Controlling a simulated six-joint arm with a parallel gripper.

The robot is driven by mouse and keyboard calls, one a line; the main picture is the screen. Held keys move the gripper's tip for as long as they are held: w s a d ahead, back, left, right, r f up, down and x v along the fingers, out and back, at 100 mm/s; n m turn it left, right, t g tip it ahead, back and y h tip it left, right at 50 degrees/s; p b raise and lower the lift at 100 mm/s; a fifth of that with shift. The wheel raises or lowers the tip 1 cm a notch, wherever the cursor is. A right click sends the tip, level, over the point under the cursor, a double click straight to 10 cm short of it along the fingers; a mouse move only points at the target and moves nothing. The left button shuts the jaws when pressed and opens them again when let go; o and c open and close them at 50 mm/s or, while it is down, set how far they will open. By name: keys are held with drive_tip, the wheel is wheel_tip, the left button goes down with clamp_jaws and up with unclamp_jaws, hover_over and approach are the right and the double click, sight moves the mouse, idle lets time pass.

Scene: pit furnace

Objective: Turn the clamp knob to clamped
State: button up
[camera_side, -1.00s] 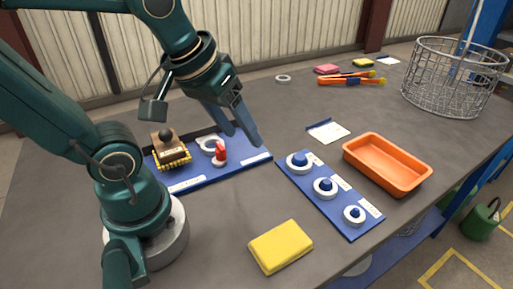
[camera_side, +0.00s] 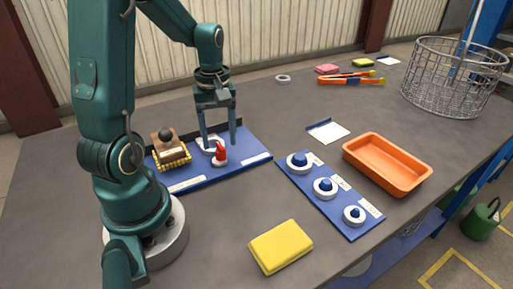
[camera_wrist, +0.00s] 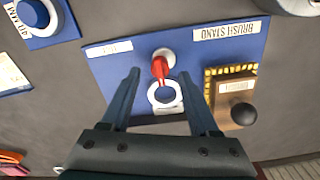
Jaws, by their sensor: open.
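The red clamp knob (camera_side: 221,152) stands on a round white base on the blue brush stand board (camera_side: 240,158). In the wrist view the knob (camera_wrist: 160,69) points toward a white ring (camera_wrist: 165,95) beside it. My gripper (camera_side: 219,146) points down over the knob, with its fingers spread. In the wrist view the gripper (camera_wrist: 161,73) has one finger on each side of the knob and ring, with gaps showing. I cannot tell whether the fingertips are level with the knob.
A brush (camera_side: 167,141) with a black ball handle and yellow bristles stands on the same board, left of the knob. A blue panel (camera_side: 311,185) with several blue knobs, an orange tray (camera_side: 386,183) and a yellow sponge (camera_side: 281,245) lie to the right and front. Bare table separates them.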

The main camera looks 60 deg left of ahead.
sight(219, 154)
drive_tip(key=shift+f, duration=1.35)
clamp_jaws()
drive_tip(key=shift+m, duration=0.3)
drive_tip(key=m, duration=0.3)
drive_tip(key=shift+m, duration=1.9)
